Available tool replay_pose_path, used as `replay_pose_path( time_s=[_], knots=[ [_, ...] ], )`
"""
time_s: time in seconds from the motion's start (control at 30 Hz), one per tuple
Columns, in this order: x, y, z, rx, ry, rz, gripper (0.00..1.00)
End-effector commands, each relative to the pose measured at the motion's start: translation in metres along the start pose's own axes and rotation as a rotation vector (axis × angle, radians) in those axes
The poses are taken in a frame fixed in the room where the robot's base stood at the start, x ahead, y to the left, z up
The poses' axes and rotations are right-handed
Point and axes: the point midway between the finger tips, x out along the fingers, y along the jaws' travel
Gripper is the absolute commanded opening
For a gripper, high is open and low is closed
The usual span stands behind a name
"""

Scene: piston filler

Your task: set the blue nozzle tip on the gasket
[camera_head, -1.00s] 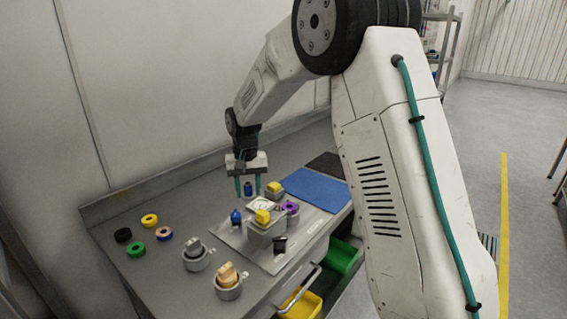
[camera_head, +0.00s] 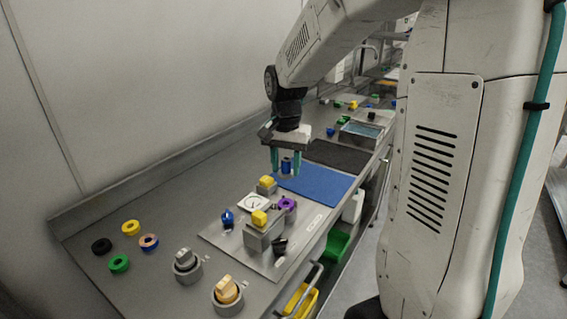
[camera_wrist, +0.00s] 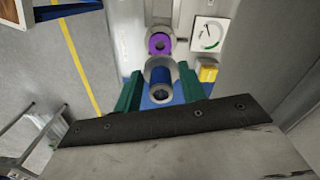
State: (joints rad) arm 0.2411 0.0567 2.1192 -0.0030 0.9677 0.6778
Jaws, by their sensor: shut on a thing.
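My gripper (camera_head: 286,172) is shut on the blue nozzle tip (camera_head: 286,166), which hangs between the green fingers, above the near part of the blue mat. In the wrist view the nozzle tip (camera_wrist: 161,86) sits between the fingertips. A grey round shape lies just beyond it; I cannot tell whether it is part of it. The purple gasket (camera_head: 288,203) is a ring on a grey seat at the right side of the metal plate. It also shows in the wrist view (camera_wrist: 159,44), apart from the nozzle tip, with its hole clear.
The metal plate (camera_head: 222,243) carries a gauge (camera_head: 253,203), a blue knob (camera_head: 227,217), yellow-topped grey blocks (camera_head: 264,238) and a black part (camera_head: 280,247). Several rings (camera_head: 119,263) and two grey cups (camera_head: 228,306) stand left and front. The blue mat (camera_head: 325,186) is clear.

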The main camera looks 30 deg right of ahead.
Motion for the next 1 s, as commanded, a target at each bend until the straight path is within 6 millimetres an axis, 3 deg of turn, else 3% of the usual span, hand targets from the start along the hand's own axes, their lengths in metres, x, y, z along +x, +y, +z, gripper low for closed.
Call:
replay_pose_path(
  time_s=[1.0],
  knots=[
    [0.069,-0.003,0.002,-0.007,-0.002,0.001,0.15]
  ],
)
